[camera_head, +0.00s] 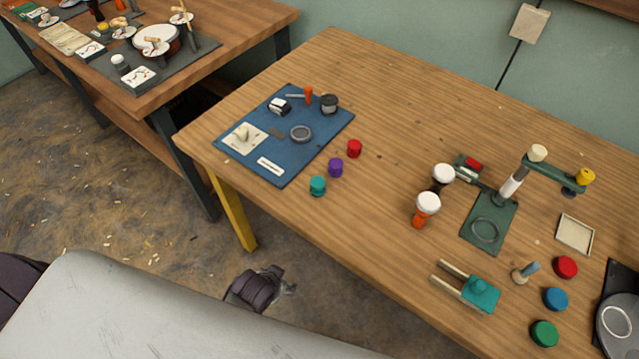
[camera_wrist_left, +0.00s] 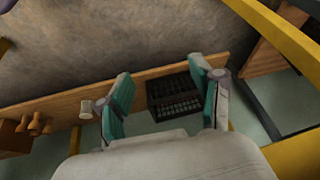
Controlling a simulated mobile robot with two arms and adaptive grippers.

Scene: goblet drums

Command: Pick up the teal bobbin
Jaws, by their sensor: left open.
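The teal bobbin (camera_head: 318,186) stands on the wooden table (camera_head: 380,100) near its front left edge, just off the corner of the blue mat (camera_head: 232,150). A purple bobbin (camera_head: 336,168) and a red bobbin (camera_head: 354,149) stand in a row behind it. My left gripper (camera_wrist_left: 162,78) shows in the left wrist view with its two teal-padded fingers apart and nothing between them. That view shows no teal bobbin.
The blue mat holds small tools and a ring. A green stand (camera_head: 490,222), two white-topped goblet drums (camera_head: 428,204) and a teal two-pronged piece (camera_head: 481,294) are at the right. The table between is mostly clear. A black crate (camera_wrist_left: 175,98) shows beyond my left fingers.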

